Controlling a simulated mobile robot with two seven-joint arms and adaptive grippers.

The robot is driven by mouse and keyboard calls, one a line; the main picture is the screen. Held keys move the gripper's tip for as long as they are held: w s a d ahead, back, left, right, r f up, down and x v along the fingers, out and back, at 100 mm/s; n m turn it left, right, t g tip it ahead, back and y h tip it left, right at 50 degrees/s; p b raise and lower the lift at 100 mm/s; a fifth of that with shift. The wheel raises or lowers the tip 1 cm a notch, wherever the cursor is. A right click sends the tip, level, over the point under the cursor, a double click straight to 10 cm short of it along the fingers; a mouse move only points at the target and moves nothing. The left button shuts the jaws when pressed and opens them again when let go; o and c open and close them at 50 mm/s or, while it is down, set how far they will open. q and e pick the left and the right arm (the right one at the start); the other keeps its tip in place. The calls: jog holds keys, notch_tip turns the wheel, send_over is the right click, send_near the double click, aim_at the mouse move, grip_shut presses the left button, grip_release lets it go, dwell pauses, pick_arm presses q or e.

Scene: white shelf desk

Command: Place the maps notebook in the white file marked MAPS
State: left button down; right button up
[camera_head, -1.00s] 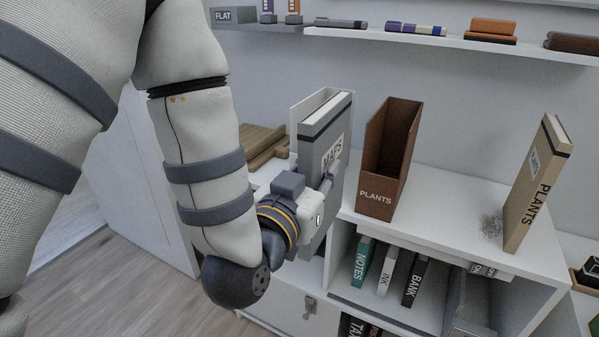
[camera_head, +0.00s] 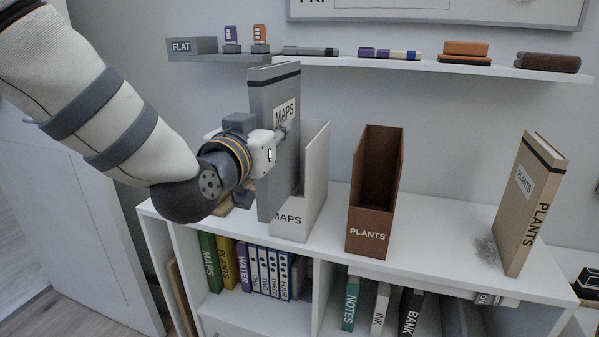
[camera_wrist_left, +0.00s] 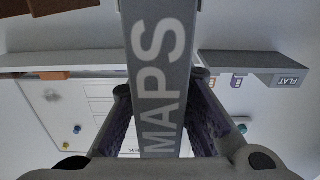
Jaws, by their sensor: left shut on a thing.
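The grey maps notebook (camera_head: 267,170) is upright with a dark band near its top and a white MAPS label. My left gripper (camera_head: 280,137) is shut on it at mid-height. In the left wrist view, the MAPS spine (camera_wrist_left: 158,70) stands between the two fingers (camera_wrist_left: 160,122). The white file marked MAPS (camera_head: 313,190) stands on the desk top, just right of and partly behind the notebook. The notebook overlaps the file's left side and the edge of its label. The notebook's lower end appears outside the file. My right gripper is not in view.
A brown PLANTS file (camera_head: 370,232), open at the top, stands to the right. A tan PLANTS notebook (camera_head: 518,205) stands farther right. The wall shelf (camera_head: 455,67) with small items runs above. Labelled books fill the cubbies below. Bare desk top (camera_head: 440,225) lies between the PLANTS things.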

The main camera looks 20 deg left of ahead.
pick_arm(q)
jog(key=b, duration=0.2)
send_over(298, 162)
jog(key=w+a, duration=0.1)
jog(key=w, duration=0.2)
jog(key=shift+r, duration=0.1)
notch_tip(298, 162, down, 6)
jog(key=shift+w+f+b, duration=0.15)
jog(key=shift+f+b, duration=0.2)
jog(key=shift+f, duration=2.25)
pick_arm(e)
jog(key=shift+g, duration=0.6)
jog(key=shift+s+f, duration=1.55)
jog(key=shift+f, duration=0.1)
pick_arm(q)
jog(key=shift+f, duration=0.15)
jog(key=c, duration=1.8)
grip_release()
